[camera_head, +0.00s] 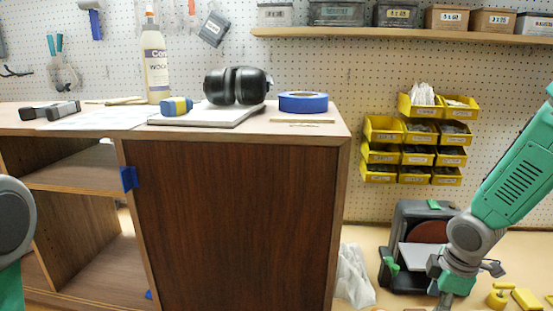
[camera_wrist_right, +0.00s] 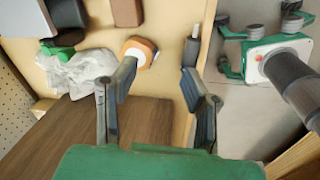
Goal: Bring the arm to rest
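My right arm (camera_head: 510,185) comes in from the right in the head view and slopes down to the left. My right gripper (camera_head: 448,290) hangs low, in front of the black sander, and the bottom edge of the picture cuts it off. In the right wrist view my right gripper (camera_wrist_right: 158,98) has its two dark fingers spread apart, with nothing between the pads. A rounded grey joint of my left arm (camera_head: 12,220) shows at the left edge of the head view. My left gripper is outside the head view.
A wooden cabinet (camera_head: 235,225) carries ear muffs (camera_head: 237,86), blue tape (camera_head: 303,102) and a glue bottle (camera_head: 155,62). Right of it are a white bag (camera_head: 354,275), a black sander (camera_head: 420,225) and yellow bins (camera_head: 402,154). Yellow blocks (camera_head: 525,299) lie at the lower right.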

